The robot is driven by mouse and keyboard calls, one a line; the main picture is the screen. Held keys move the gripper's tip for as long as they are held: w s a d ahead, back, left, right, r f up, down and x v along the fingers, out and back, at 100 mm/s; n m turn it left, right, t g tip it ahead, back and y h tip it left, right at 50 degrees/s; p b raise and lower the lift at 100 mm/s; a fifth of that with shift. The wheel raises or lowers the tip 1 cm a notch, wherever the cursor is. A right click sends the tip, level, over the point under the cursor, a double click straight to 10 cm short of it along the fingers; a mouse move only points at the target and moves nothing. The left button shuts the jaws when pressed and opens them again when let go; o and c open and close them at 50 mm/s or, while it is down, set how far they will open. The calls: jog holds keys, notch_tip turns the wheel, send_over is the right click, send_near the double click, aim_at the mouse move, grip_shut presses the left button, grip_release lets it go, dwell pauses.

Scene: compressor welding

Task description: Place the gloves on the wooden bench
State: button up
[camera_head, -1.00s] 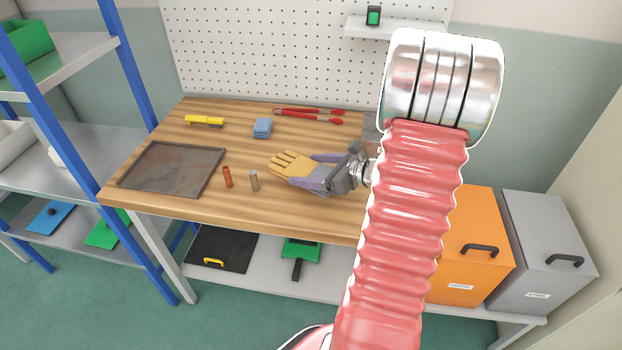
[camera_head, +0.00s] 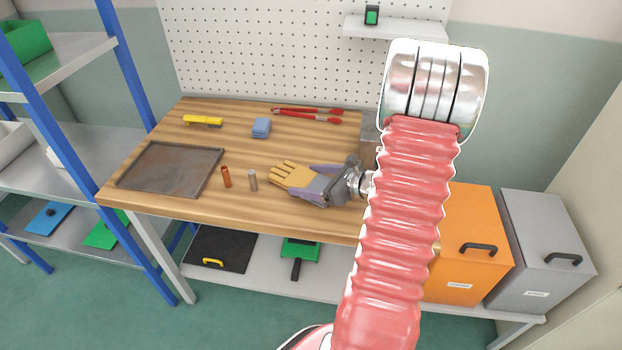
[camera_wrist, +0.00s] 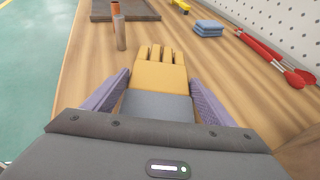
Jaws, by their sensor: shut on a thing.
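The gloves (camera_head: 294,177) are tan-yellow with a grey cuff and lie palm-flat at or just above the wooden bench (camera_head: 240,210); I cannot tell whether they touch it. My gripper (camera_head: 322,183) is shut on their cuff, with one purple-grey finger on each side. The wrist view shows the gloves (camera_wrist: 160,77) between the two fingers of my gripper (camera_wrist: 160,95), the glove fingers pointing away along the bench top. The underside of the gloves is hidden.
An orange cylinder (camera_head: 226,177) and a grey cylinder (camera_head: 253,181) stand left of the gloves. A dark tray (camera_head: 172,168), blue cloth (camera_head: 261,128), yellow brush (camera_head: 202,121) and red-handled tool (camera_head: 308,112) lie around. Bare wood lies in front.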

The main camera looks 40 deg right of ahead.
jog(key=o, duration=1.1)
jog(key=shift+s+d+r, duration=0.2)
jog(key=shift+s+r, duration=0.1)
jog(key=shift+s, duration=0.25)
jog(key=v, duration=1)
jog(key=shift+s+r, duration=0.2)
jog(key=shift+s, duration=0.15)
